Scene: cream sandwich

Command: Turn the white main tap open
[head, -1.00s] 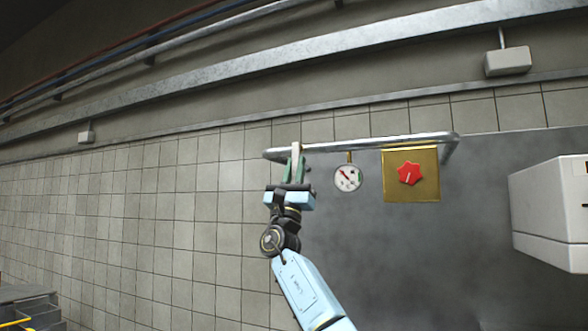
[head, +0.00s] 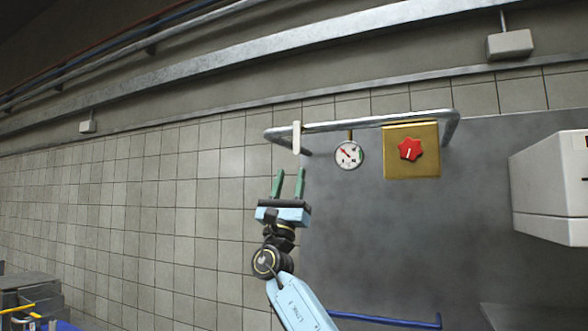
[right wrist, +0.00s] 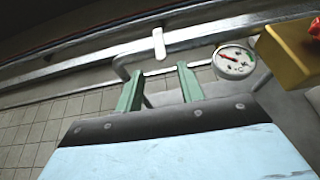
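The white main tap (head: 296,140) is a small flat lever on the left end of the grey pipe (head: 375,121). It hangs down across the pipe, roughly at right angles to it. It also shows in the right wrist view (right wrist: 159,44), beyond the fingers. My right gripper (head: 290,172) has green fingers and points up from below the tap. It is open and empty, with a gap between its fingertips and the lever. The open fingers (right wrist: 160,70) also show in the right wrist view. My left gripper is not in view.
A round gauge (head: 349,155) and a brass box (head: 411,165) with a red knob (head: 410,149) hang below the pipe to the right. A white cabinet (head: 552,187) stands at the far right. The tiled wall left of my arm is clear.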

